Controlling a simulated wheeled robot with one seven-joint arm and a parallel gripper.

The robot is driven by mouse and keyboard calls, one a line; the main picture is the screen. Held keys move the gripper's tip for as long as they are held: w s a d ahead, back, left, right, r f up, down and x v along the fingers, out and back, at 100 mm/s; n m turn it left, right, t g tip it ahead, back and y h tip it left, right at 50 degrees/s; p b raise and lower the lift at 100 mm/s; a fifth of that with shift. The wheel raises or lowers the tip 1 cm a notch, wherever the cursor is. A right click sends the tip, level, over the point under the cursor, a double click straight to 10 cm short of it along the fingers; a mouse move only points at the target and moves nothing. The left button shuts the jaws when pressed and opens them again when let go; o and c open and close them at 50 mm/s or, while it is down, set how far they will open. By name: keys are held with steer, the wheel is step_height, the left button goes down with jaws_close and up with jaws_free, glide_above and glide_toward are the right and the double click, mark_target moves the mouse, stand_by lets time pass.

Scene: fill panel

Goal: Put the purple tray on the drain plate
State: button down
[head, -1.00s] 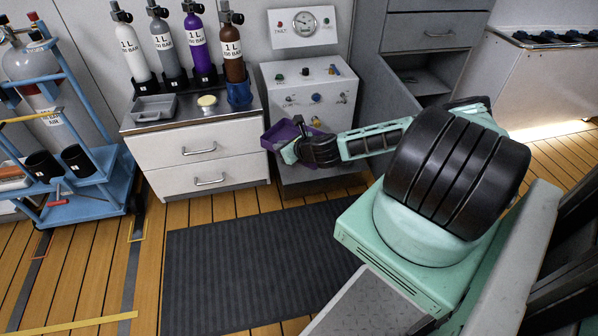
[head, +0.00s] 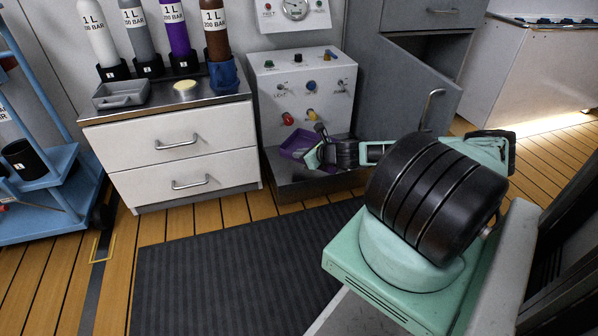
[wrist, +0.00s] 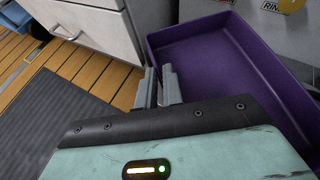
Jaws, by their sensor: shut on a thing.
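The purple tray (head: 297,143) is at the foot of the white fill panel, over the grey metal ledge that looks like the drain plate (head: 285,190). My gripper (head: 314,154) reaches in from the right and is shut on the tray's near wall. In the wrist view my gripper's fingers (wrist: 160,87) pinch the rim, and the empty tray (wrist: 225,60) extends away to the upper right, roughly level. The tray and my gripper hide part of the plate. I cannot tell whether the tray touches the plate.
The fill panel (head: 302,88) with knobs stands right behind the tray. A white drawer cabinet (head: 180,150) is close on the left, with a grey tray (head: 120,94) and bottles on top. An open grey door (head: 405,90) is at the right. A dark mat (head: 225,260) lies in front.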

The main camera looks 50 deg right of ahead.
step_height(320, 180, down, 9)
steer(key=b, duration=0.5)
steer(key=shift+r, duration=0.15)
steer(key=c, duration=1.5)
jaws_free()
steer(key=shift+s, duration=0.1)
